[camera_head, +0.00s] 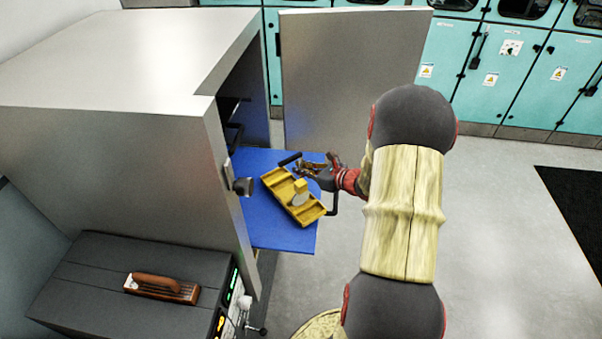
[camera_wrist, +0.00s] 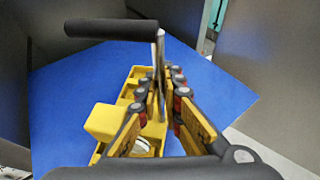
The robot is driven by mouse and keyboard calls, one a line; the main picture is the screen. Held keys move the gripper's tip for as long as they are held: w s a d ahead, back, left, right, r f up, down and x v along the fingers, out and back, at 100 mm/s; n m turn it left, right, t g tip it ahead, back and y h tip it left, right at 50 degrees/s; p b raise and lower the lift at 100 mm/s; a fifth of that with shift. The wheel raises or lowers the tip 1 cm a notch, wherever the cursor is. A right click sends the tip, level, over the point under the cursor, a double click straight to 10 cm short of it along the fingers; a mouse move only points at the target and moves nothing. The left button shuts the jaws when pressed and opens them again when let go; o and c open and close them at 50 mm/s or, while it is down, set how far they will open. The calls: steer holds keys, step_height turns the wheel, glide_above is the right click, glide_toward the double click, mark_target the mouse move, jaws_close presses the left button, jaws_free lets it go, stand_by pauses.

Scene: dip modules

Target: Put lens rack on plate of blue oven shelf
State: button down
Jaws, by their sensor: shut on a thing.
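The lens rack (camera_head: 279,185) is a yellow tray with compartments, a yellow block and a pale round piece in it. It is over the blue shelf plate (camera_head: 275,235), which sticks out of the open oven (camera_head: 160,140). I cannot tell whether the rack touches the plate. My gripper (camera_head: 318,166) is at the rack's far right side. In the wrist view, my gripper (camera_wrist: 164,110) has its fingers on both sides of a metal post of the rack's black handle (camera_wrist: 110,28). The yellow rack (camera_wrist: 135,85) lies below, partly hidden by the fingers, with blue plate (camera_wrist: 60,100) around it.
The oven door (camera_head: 350,75) stands open behind my arm. A dark grey unit (camera_head: 80,270) at the lower left carries a brown handled tool (camera_head: 160,287). Teal cabinets (camera_head: 515,80) line the back. The floor on the right is clear, with a black mat (camera_head: 580,205).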

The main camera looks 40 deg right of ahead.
steer(key=shift+f, duration=0.5)
steer(key=shift+f, duration=0.15)
steer(key=c, duration=2)
jaws_free()
steer(key=shift+o, duration=0.2)
steer(key=p+v, duration=0.1)
steer(key=v, duration=1.1)
steer(key=shift+p, duration=0.4)
